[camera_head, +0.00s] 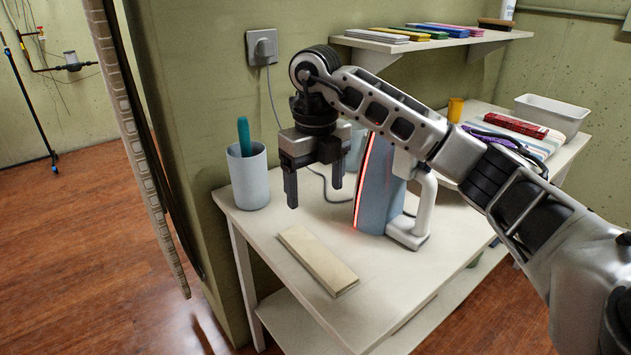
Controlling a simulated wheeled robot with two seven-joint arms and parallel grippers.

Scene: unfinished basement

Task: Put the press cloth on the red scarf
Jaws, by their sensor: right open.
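A flat, beige folded cloth (318,260), which looks like the press cloth, lies on the front left of the white table. A folded red plaid cloth (515,125), which looks like the red scarf, lies at the table's far right end, on or against striped cloths. My right gripper (314,190) is open and empty, pointing down above the table, a little behind and above the beige cloth and apart from it. My right arm crosses the view from the lower right and hides part of the table's middle. My left gripper is not in view.
A blue-grey upright appliance with a white handle (424,210) stands right of the beige cloth. A cup with a teal item (248,177) stands at the left. A white bin (550,115) and an orange cup (455,109) are at the far end. A wall shelf (400,45) holds coloured cloths.

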